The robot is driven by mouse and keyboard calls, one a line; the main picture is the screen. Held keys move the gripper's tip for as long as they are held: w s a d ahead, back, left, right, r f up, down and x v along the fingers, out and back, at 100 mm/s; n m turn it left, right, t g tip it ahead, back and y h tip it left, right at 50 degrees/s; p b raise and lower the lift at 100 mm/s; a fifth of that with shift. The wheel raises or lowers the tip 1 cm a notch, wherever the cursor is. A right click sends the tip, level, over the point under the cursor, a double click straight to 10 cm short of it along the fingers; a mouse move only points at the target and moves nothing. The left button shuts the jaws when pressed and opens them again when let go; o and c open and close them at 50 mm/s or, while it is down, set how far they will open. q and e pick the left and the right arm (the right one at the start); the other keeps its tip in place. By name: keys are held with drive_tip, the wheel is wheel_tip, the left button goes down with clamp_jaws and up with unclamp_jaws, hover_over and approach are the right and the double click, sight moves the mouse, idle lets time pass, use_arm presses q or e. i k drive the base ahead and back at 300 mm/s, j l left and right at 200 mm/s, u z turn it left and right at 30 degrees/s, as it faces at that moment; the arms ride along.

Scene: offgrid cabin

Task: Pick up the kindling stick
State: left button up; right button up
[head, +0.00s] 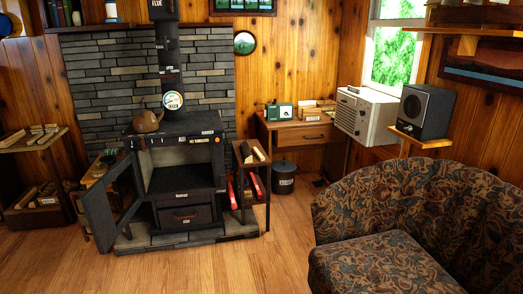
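Several pale sticks (37,134), which look like split kindling, lie on top of the low wooden stand (52,143) at the far left in the head view. More pieces of wood (37,197) lie on its lower level. A dark piece and a light piece (258,154) rest on the small stand (240,175) right of the stove. The pieces are small, and I cannot tell which one is the kindling stick. Neither of my grippers is in view.
The black stove (178,165) stands on a stone hearth, its door (108,203) swung open to the left. A patterned armchair (385,225) fills the lower right. A desk (300,131) and a dark bucket (284,180) stand behind. The wooden floor (215,270) in front is clear.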

sight(260, 158)
drive_tip(key=i+j, duration=0.1)
drive_tip(key=i, duration=0.55)
drive_tip(key=i+z, duration=0.1)
drive_tip(key=i, duration=0.55)
drive_tip(key=i+j, duration=0.2)
drive_tip(key=i, duration=0.45)
drive_tip(key=l+z, duration=0.05)
